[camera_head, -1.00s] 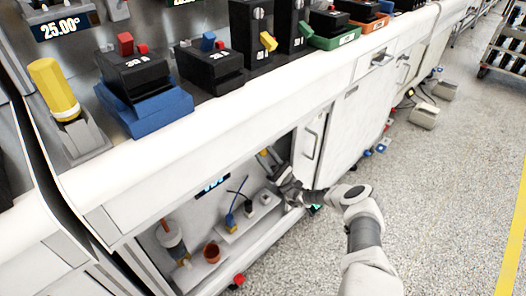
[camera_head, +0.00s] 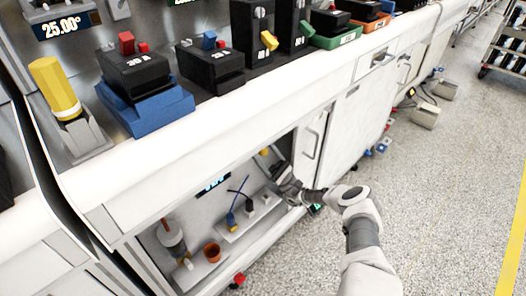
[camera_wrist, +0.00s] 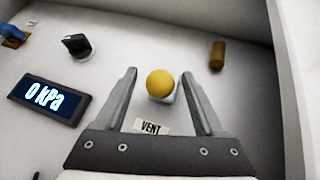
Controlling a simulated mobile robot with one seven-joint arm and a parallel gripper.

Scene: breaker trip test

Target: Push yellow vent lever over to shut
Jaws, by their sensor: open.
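The yellow vent lever (camera_wrist: 160,84) shows in the wrist view as a round yellow knob end-on, on a pale panel above a "VENT" label (camera_wrist: 151,127). My gripper (camera_wrist: 160,78) is open, with one finger on each side of the knob. A gap shows between the knob and each finger. I cannot tell how deep the fingers reach around it. In the head view my gripper (camera_head: 274,162) is inside the open cabinet below the bench, and the lever there is mostly hidden.
A display reading "0 kPa" (camera_wrist: 48,99) and a black knob (camera_wrist: 76,46) are left of the lever. A brass cylinder (camera_wrist: 217,55) is to its right, near the cabinet side wall (camera_wrist: 291,80). The cabinet door (camera_head: 311,148) stands beside my arm.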

